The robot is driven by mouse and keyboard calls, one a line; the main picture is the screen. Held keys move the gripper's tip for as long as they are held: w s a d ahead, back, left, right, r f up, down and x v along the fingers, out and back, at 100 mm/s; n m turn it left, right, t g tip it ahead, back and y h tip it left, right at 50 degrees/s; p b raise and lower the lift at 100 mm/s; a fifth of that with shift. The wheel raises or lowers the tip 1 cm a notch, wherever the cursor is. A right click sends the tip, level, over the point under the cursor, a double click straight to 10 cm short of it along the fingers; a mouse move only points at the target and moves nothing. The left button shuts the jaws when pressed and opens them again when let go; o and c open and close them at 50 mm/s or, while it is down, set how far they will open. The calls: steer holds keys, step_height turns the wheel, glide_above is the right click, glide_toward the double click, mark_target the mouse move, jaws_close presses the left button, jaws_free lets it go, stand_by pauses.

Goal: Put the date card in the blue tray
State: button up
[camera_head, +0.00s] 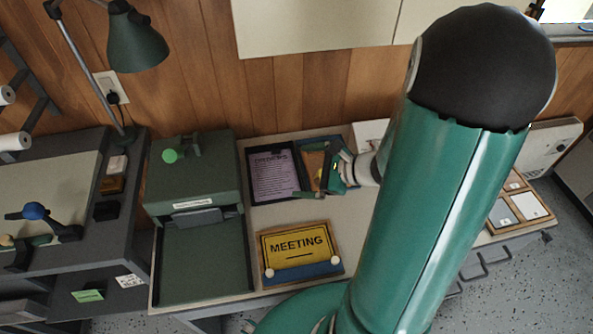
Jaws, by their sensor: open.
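I cannot make out for certain which thing is the date card. White cards lie in a wooden-framed holder (497,215) at the right of the bench, partly behind my arm. A blue tray (306,145) with something tan in it lies at the back of the bench, right of a purple sheet. My gripper (326,174) is open over the right part of this tray and hides some of it. I see nothing held between the fingers, but they are small here. Whether they touch the tray I cannot tell.
A purple sheet (273,175) lies in a dark tray. A green box-like device (193,187) stands left. A lamp (137,40) hangs at upper left. Bare bench shows between sheet and sign.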

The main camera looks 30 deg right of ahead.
steer(key=s+a+r+n+g+h, duration=0.2)
steer(key=s+a+r+n+g, duration=0.55)
steer(key=a+n, duration=0.5)
steer(key=s+d+r+n+t+h, duration=0.1)
steer(key=s+r+n+h, duration=0.1)
steer(key=r+n, duration=0.3)
steer(key=s+d+r+n+t+h, duration=0.1)
steer(key=s+r+n+t+h, duration=0.1)
steer(key=r+n+h, duration=0.2)
steer(key=shift+d+r+n, duration=0.25)
steer(key=shift+r+n, duration=0.2)
steer(key=shift+n, duration=0.3)
